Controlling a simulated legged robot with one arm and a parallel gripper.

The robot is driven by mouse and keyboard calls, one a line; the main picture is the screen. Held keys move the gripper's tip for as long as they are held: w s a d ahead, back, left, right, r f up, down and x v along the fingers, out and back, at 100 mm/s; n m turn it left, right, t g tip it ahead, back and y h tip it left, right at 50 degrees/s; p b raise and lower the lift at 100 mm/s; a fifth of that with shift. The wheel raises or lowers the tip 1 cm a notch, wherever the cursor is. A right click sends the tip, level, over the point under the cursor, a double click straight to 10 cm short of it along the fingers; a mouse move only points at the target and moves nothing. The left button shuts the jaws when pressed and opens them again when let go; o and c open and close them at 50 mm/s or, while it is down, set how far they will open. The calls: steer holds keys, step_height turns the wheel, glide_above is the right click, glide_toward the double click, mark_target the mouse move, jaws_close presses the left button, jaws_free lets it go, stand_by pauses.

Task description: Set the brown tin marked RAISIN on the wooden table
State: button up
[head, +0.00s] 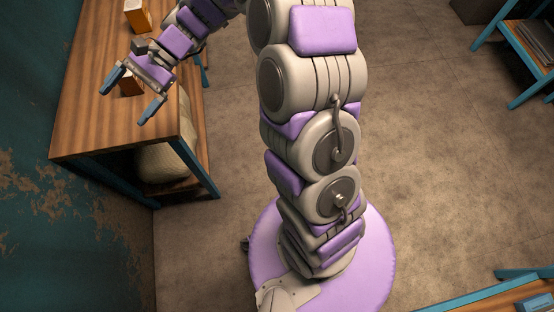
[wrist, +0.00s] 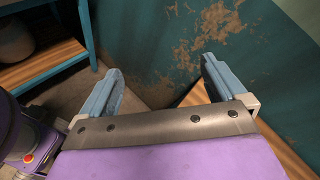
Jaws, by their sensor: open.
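The wooden table (head: 85,125) stands at the left in the head view, with blue legs. My gripper (head: 132,93) is above its near part, its two blue fingers spread apart with nothing held. A small brown box-shaped item (head: 131,83) shows on the table, partly hidden behind my gripper. An orange-brown box with a pale side (head: 138,14) stands farther back on the table. No RAISIN marking is readable on either, so I cannot tell which is the tin. In the wrist view my open fingers (wrist: 162,88) frame the wall and a strip of the table (wrist: 195,97).
A pale sack (head: 166,150) sits under the table. A worn teal wall (head: 50,220) borders the table's left side. Blue-framed shelving (head: 515,55) stands at the upper right, and another blue-edged wooden surface (head: 480,302) at the lower right.

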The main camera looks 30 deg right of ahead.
steer(key=s+d+r+n+h, duration=0.1)
steer(key=s+d+n+h, duration=0.25)
steer(key=s, duration=0.55)
steer(key=s+d+n+h, duration=0.3)
steer(key=s+d, duration=0.1)
steer(key=s, duration=0.5)
steer(key=s+d+f+n+t+h, duration=0.1)
steer(key=s+d+n+h, duration=0.2)
steer(key=s+d, duration=0.9)
steer(key=d+h, duration=0.2)
steer(key=h, duration=0.1)
steer(key=shift+s+f, duration=0.35)
steer(key=shift+s, duration=0.05)
